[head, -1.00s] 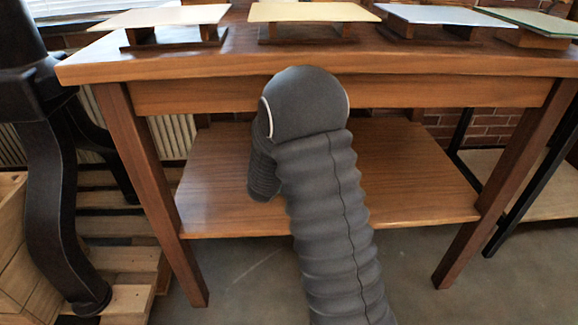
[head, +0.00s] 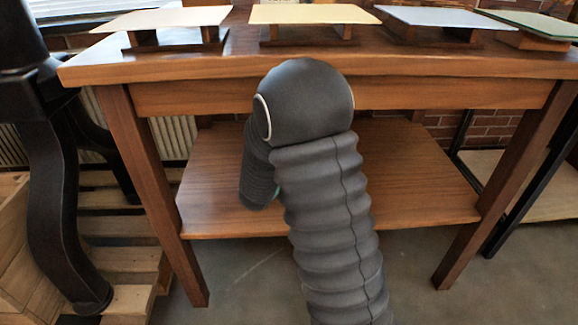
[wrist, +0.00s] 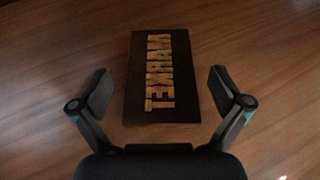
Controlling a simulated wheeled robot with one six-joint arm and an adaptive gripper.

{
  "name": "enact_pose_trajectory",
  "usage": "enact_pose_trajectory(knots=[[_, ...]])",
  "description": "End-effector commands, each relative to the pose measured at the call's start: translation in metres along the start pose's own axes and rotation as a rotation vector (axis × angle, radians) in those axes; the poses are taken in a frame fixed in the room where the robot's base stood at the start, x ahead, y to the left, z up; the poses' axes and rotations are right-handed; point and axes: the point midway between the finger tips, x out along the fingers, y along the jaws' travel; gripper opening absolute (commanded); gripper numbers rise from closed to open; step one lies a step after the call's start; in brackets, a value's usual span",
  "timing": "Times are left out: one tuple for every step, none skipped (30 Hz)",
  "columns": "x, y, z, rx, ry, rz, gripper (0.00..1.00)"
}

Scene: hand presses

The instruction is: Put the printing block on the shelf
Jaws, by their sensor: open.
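The printing block is a dark rectangular slab (wrist: 135,100) with raised wooden letters that read MARKET. In the wrist view it lies flat on brown wood. My gripper (wrist: 163,92) is open and empty, with one finger to each side of the block and a gap to both. Whether the fingers are level with the block or above it I cannot tell. In the head view my arm reaches under the tabletop over the lower wooden shelf (head: 415,185) and hides the gripper and block. The wood under the block looks like this shelf.
The tabletop (head: 190,67) overhangs the shelf, with table legs at left (head: 150,190) and right (head: 510,190). Several flat plates on stands line the tabletop. A black press frame (head: 55,190) and a wooden pallet (head: 125,260) stand at left. The shelf's right part is bare.

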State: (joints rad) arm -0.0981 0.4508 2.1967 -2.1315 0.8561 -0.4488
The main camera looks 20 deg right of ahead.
Motion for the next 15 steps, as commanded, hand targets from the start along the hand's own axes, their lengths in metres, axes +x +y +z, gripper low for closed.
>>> enact_pose_trajectory(knots=[[-0.013,0.001,0.001,0.000,-0.001,0.003,1.00],[-0.019,0.001,0.001,-0.001,0.000,0.003,1.00],[-0.027,0.001,0.002,0.000,-0.001,0.004,1.00],[-0.033,0.001,0.001,0.000,0.000,0.003,1.00],[-0.038,0.001,0.001,0.000,0.000,0.003,1.00],[-0.045,0.001,0.001,0.001,-0.001,0.003,1.00],[-0.049,0.001,0.001,0.000,0.000,0.002,1.00],[-0.053,0.001,0.001,0.000,0.000,0.002,1.00],[-0.058,0.001,0.001,0.001,-0.001,0.002,1.00],[-0.062,0.001,0.001,0.001,-0.001,0.002,1.00],[-0.065,0.001,0.001,0.001,0.000,0.002,1.00],[-0.068,0.000,0.000,0.000,0.001,0.001,1.00],[-0.070,0.000,0.000,0.000,0.001,0.001,1.00],[-0.071,0.000,0.000,0.001,0.000,0.000,1.00],[-0.073,-0.001,0.002,0.008,0.000,-0.003,1.00]])
